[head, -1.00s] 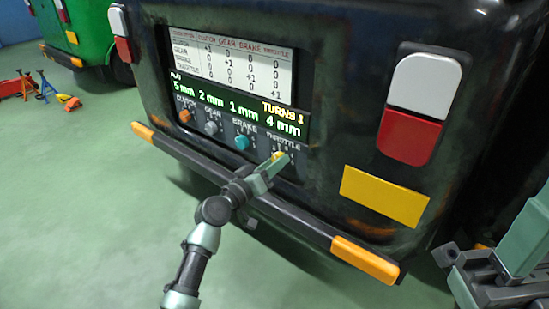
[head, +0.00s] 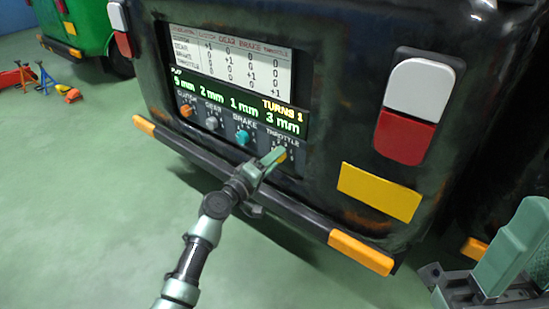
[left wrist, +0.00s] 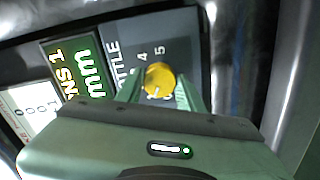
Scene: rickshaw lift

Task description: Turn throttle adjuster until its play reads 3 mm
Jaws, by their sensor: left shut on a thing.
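The yellow throttle adjuster (head: 282,156) is the rightmost knob of the row on the panel. My left gripper (head: 271,161) is shut on it. In the left wrist view the yellow knob (left wrist: 160,77) sits between my two finger tips (left wrist: 160,88), with a dial scale around it. The display (head: 235,105) reads 3 mm for throttle, 1 mm for brake, 2 mm for gear, and "TURNS 1". The clutch figure is hard to read. My right gripper (head: 500,265) is at the lower right edge, away from the panel, partly cut off.
The orange clutch knob (head: 187,111), grey gear knob (head: 212,123) and teal brake knob (head: 242,138) sit left of the throttle. A white table chart (head: 235,62) is above the display. A dark bumper (head: 215,180) with orange ends runs below. Open green floor lies at left.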

